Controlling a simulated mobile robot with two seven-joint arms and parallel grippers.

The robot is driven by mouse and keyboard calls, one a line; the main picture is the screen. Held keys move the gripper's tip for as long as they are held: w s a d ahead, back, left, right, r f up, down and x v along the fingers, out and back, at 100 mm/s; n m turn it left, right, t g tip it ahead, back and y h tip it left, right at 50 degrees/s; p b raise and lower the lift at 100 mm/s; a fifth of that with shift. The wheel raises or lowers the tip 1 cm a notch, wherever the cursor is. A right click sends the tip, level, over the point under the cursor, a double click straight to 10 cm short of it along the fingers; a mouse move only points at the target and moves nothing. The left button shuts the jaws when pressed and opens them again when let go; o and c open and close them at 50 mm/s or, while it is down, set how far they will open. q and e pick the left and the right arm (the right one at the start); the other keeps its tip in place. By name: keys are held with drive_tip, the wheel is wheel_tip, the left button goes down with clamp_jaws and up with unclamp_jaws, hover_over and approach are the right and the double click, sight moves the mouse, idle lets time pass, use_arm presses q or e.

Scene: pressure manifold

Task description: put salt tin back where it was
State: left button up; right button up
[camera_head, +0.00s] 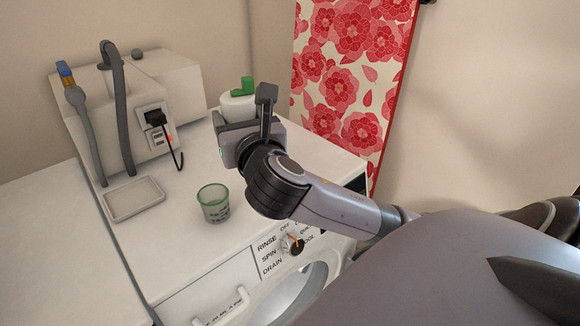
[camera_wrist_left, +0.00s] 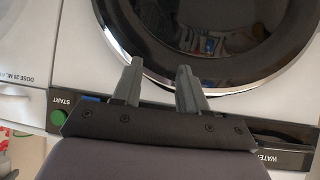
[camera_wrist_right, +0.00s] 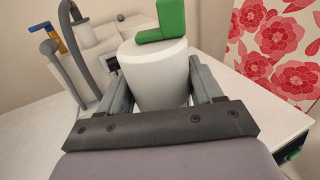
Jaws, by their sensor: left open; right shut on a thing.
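The salt tin (camera_head: 237,106) looks like a white round can with a green L-shaped piece on top. My right gripper (camera_head: 243,116) is shut on it near the back right of the white machine top. In the right wrist view the tin (camera_wrist_right: 158,75) stands upright between the two fingers. Its lower part is hidden by the gripper, so I cannot tell whether it touches the top. My left gripper (camera_wrist_left: 162,84) is open and empty in the left wrist view, in front of the machine's round door (camera_wrist_left: 225,45). It is not seen in the head view.
A green glass (camera_head: 213,203) stands mid-top, with a shallow white tray (camera_head: 134,199) to its left. A white box with hoses (camera_head: 170,80) and a plugged socket (camera_head: 153,124) stands behind. A dial (camera_head: 292,243) is on the front. A red floral panel (camera_head: 345,75) stands behind the right edge.

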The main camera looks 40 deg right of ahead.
drive_tip(key=w+d+r+m+g+h, duration=0.1)
drive_tip(key=d+r+m+g+h, duration=0.15)
drive_tip(key=d, duration=0.55)
drive_tip(key=w+d+r+m+g+h, duration=0.2)
drive_tip(key=d+h, duration=0.2)
drive_tip(key=d, duration=0.3)
drive_tip(key=shift+y, duration=0.25)
drive_tip(key=f+b, duration=0.1)
drive_tip(key=f, duration=0.5)
drive_tip(key=f+b, duration=0.1)
drive_tip(key=f, duration=0.5)
drive_tip(key=f+b, duration=0.2)
drive_tip(key=f, duration=0.5)
drive_tip(key=shift+s+d, duration=0.1)
drive_tip(key=shift+d, duration=0.25)
drive_tip(key=shift+f, duration=0.4)
use_arm(q)
drive_tip(key=shift+w+d+f, duration=0.15)
drive_tip(key=shift+d+f, duration=0.05)
drive_tip(key=shift+f, duration=0.45)
drive_tip(key=shift+w+d+f, duration=0.15)
drive_tip(key=shift+d+f, duration=0.05)
drive_tip(key=shift+f, duration=0.4)
use_arm(e)
drive_tip(key=shift+f, duration=0.1)
drive_tip(key=shift+f, duration=0.1)
